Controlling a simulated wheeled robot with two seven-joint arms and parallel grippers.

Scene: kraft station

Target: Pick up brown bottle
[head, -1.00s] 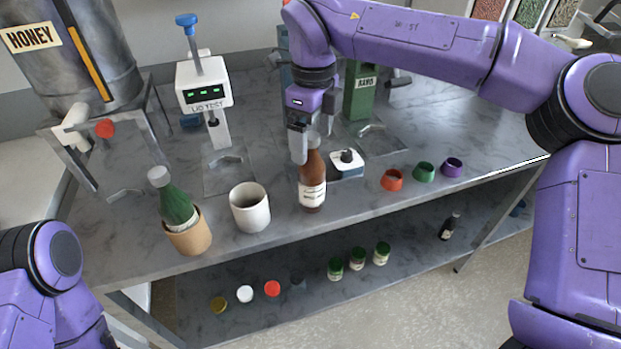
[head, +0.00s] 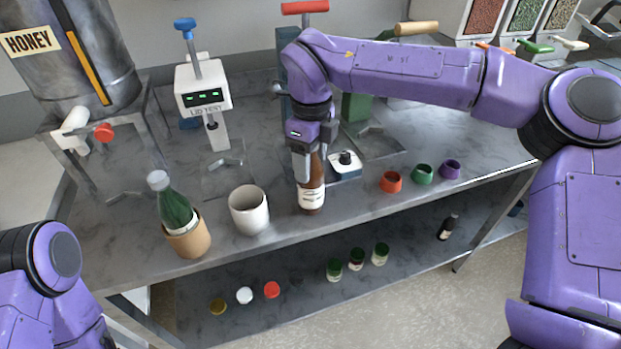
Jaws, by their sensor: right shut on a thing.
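The brown bottle (head: 312,196) stands upright near the front edge of the grey counter, with a pale label on its lower half. My right gripper (head: 304,172) comes down on it from above and is shut on its upper part. The fingers hide the bottle's neck and top. The bottle's base appears to be at the counter top; I cannot tell whether it touches. Only part of my left arm shows at the lower left, and its gripper is out of view.
A white cup (head: 249,210) stands left of the bottle, and a green bottle (head: 176,208) sits in a tan holder (head: 188,241). A small white-and-blue device (head: 345,166) is close on the right. Red (head: 390,182), green (head: 422,174) and purple (head: 450,169) rings lie farther right. A lower shelf holds jars.

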